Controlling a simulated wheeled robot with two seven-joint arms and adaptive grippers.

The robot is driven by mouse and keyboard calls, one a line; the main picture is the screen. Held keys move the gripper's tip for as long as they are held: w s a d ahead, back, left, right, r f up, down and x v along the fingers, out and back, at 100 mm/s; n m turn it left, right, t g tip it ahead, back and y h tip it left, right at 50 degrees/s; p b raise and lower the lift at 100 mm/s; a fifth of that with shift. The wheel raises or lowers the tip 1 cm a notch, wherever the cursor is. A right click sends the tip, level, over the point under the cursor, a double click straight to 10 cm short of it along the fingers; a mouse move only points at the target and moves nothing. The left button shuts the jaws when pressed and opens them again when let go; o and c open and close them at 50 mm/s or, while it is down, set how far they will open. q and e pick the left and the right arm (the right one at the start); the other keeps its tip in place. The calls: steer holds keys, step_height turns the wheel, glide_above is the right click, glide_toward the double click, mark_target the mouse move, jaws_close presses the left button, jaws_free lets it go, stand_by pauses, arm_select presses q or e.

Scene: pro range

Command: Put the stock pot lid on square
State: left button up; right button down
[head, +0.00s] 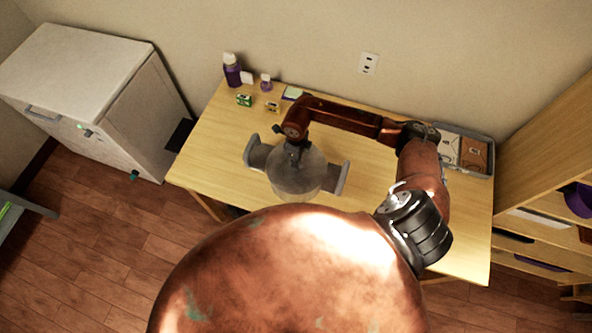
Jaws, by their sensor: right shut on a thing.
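The stock pot (300,192) stands near the front edge of the wooden table, left of its middle. A round greyish lid (310,163) shows over the pot's top. My right gripper (294,158) points down from above and is shut on the lid, near its middle. The gripper hides part of the lid. I cannot tell whether the lid touches the rim all round or is tilted. My left gripper is not in view.
A purple bottle (232,72), a small bottle (266,82) and small boxes (244,100) stand at the table's back left. A grey tray (483,141) with packets lies at the back right. Shelves stand right, a white cabinet (85,60) left. The table's front right is clear.

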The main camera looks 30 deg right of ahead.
steer(key=shift+s+f+b, duration=0.1)
steer(key=shift+f+b, duration=0.25)
steer(key=shift+b, duration=0.1)
stand_by(1.6)
steer(key=c, duration=1.9)
jaws_free()
steer(key=shift+r, duration=0.15)
steer(key=shift+r+p, duration=2.2)
steer(key=shift+r, duration=1.75)
